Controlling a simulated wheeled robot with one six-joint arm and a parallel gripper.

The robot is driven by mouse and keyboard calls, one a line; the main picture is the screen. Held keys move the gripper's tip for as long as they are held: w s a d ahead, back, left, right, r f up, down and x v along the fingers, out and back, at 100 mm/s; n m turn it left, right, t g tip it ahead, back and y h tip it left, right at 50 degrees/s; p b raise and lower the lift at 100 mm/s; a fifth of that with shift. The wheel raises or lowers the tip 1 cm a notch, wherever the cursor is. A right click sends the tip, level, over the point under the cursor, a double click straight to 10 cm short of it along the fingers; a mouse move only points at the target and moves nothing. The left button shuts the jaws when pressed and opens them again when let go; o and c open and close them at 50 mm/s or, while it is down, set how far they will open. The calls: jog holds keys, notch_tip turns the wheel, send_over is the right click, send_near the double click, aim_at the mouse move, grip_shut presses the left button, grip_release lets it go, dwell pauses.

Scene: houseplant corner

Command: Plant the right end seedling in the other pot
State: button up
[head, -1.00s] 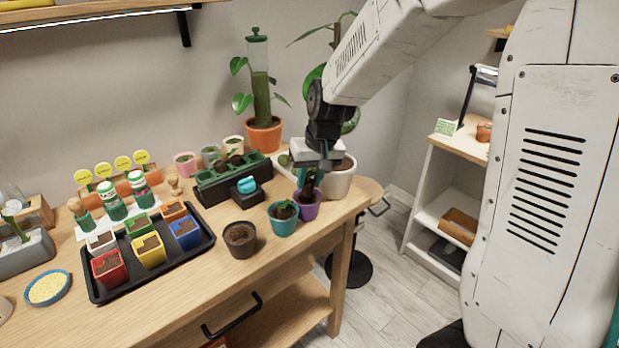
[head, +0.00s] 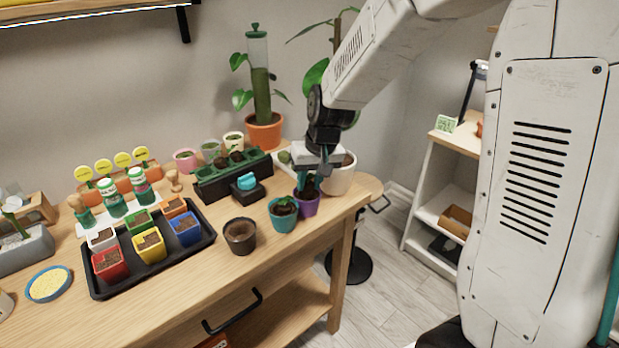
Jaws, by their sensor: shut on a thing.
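My gripper (head: 313,174) is right above the purple pot (head: 306,206) near the right end of the table. It is shut on a small dark seedling (head: 309,187) low at the pot's mouth; I cannot tell whether its root plug touches the soil. The teal pot (head: 284,221) just left of it holds a small green seedling. A dark brown pot (head: 239,246) farther left shows only soil. The dark green seedling tray (head: 200,188) stands behind, with small plants in some cells.
A black tray (head: 110,291) with several coloured pots covers the left middle. A small teal item on a black block (head: 246,195) sits before the seedling tray. A white pot (head: 341,177) stands close behind my gripper. The table's front right is clear.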

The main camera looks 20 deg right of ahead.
aim_at(310, 184)
jog(key=shift+f, duration=0.4)
jog(key=o, duration=1.4)
jog(key=shift+r, duration=0.1)
jog(key=shift+w+a+v, duration=0.15)
jog(key=shift+w+v, duration=0.1)
jog(key=shift+v, duration=0.85)
jog(key=shift+w+a+v, duration=0.1)
jog(key=shift+w+v, duration=0.1)
jog(key=shift+v, duration=0.95)
jog(key=shift+w+a+v, duration=0.15)
jog(key=shift+w+v, duration=0.1)
jog(key=shift+v, duration=0.85)
jog(key=shift+r, duration=0.15)
jog(key=s+d+r, duration=0.1)
jog(key=s+r, duration=0.2)
jog(key=s, duration=1.1)
jog(key=s+d+r+g+h, duration=0.1)
jog(key=s+r, duration=0.3)
jog(key=s, duration=1.1)
jog(key=shift+s+d+n, duration=0.15)
jog(key=shift+d+n, duration=0.15)
jog(key=shift+n, duration=0.1)
